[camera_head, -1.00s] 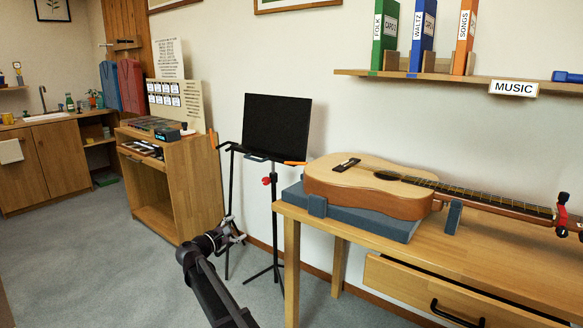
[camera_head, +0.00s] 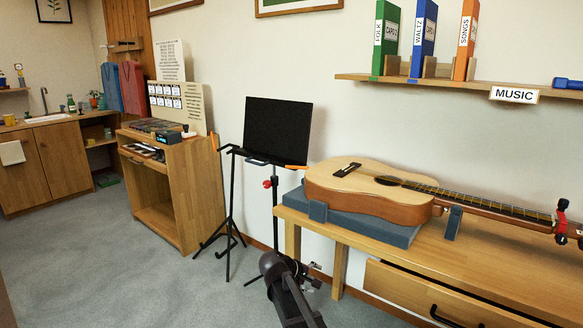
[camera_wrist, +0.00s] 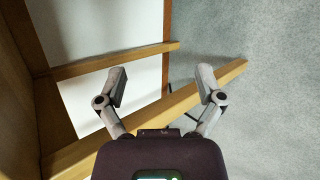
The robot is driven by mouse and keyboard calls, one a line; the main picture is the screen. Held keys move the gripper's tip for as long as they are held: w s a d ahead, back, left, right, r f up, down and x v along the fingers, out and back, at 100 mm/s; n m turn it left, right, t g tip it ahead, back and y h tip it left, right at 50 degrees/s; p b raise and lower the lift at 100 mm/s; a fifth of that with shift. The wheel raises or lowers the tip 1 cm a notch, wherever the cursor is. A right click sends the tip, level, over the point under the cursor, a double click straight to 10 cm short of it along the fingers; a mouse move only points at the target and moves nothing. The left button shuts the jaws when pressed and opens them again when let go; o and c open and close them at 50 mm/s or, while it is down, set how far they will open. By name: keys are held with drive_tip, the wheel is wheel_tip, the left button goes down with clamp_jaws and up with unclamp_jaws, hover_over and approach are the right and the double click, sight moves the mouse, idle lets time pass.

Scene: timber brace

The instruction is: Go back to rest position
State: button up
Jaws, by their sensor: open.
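My gripper (camera_wrist: 161,86) is open and empty in the wrist view, its two fingers spread apart above wooden bars and grey carpet. In the head view my gripper is low in the middle, beside the left end of the wooden bench (camera_head: 480,250), and its fingers are mostly hidden behind my own wrist. No object shows between the fingers.
A guitar (camera_head: 380,190) lies on a blue-grey support on the bench. A black music stand (camera_head: 277,130) stands left of it. A wooden cabinet (camera_head: 190,190) is further left. A shelf (camera_head: 440,82) with binders hangs above. Grey carpet (camera_head: 100,260) is clear at left.

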drive_tip(key=s+d+f+m+g+y+p, duration=0.1)
drive_tip(key=s+d+m+g+y, duration=0.15)
drive_tip(key=s, duration=0.45)
drive_tip(key=s+d+f+m+g+y, duration=0.1)
drive_tip(key=s+d+f+m+y, duration=0.2)
drive_tip(key=s, duration=0.4)
drive_tip(key=s+d+m+g+y+p, duration=0.1)
drive_tip(key=s+d+m+g+y, duration=0.15)
drive_tip(key=s+d+m, duration=0.4)
wheel_tip(320, 180, up, 38)
drive_tip(key=s+a+n+p, duration=0.1)
drive_tip(key=a+n+p, duration=0.1)
drive_tip(key=p, duration=3.6)
drive_tip(key=shift+f+t, duration=0.2)
drive_tip(key=shift+t, duration=0.2)
drive_tip(key=shift+s, duration=0.1)
